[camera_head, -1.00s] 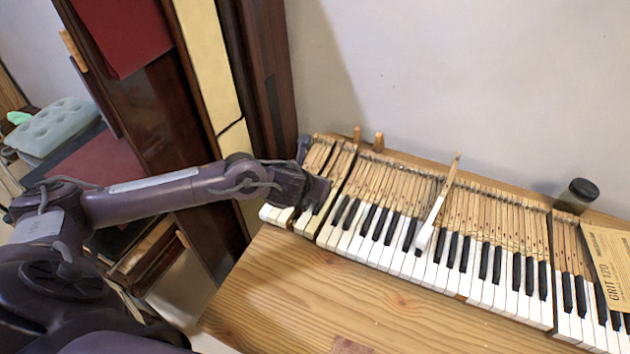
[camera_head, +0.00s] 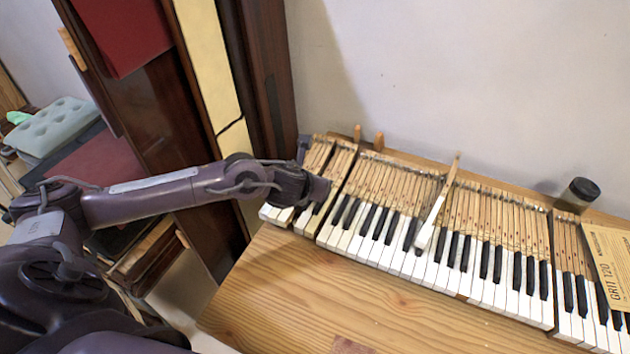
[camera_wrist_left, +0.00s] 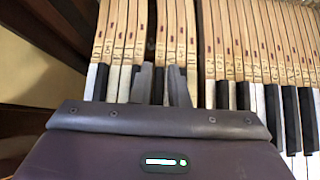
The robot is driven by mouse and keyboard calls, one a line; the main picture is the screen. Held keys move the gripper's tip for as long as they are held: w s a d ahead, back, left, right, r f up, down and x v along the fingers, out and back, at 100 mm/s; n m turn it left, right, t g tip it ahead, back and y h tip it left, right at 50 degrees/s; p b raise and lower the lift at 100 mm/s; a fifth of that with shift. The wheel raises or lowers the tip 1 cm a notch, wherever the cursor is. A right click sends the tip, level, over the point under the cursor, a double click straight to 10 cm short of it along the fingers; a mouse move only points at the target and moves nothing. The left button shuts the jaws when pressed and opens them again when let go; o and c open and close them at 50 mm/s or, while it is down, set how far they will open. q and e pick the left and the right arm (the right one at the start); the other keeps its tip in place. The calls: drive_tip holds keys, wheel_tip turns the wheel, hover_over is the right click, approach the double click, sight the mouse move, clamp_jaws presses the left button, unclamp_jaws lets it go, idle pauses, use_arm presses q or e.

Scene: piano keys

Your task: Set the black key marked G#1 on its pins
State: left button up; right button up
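My left gripper (camera_head: 322,192) is low over the bass end of the keyboard. In the left wrist view its two dark fingers (camera_wrist_left: 160,85) are apart, one on each side of a dark key (camera_wrist_left: 158,84) that I take to be the black key G#1. The fingers look spread, with a narrow gap beside the key. The key seems to lie in the row between its neighbours. Its markings are not readable, and its pins are hidden. In the head view the gripper covers this key. My right gripper is not in view.
A loose white-ended key (camera_head: 436,210) lies across the middle keys (camera_head: 375,225). A dark-lidded jar (camera_head: 577,195) and a grit 120 sandpaper sheet (camera_head: 610,262) are at the right. A dark wooden case stands behind my left arm.

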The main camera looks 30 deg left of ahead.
use_arm(q)
drive_tip(key=shift+r+p, duration=0.95)
drive_tip(key=shift+r, duration=0.2)
drive_tip(key=shift+o, duration=0.5)
drive_tip(key=o, duration=0.5)
drive_tip(key=shift+f, duration=0.1)
drive_tip(key=shift+c, duration=0.2)
drive_tip(key=shift+r+p, duration=1.95)
drive_tip(key=shift+r, duration=0.6)
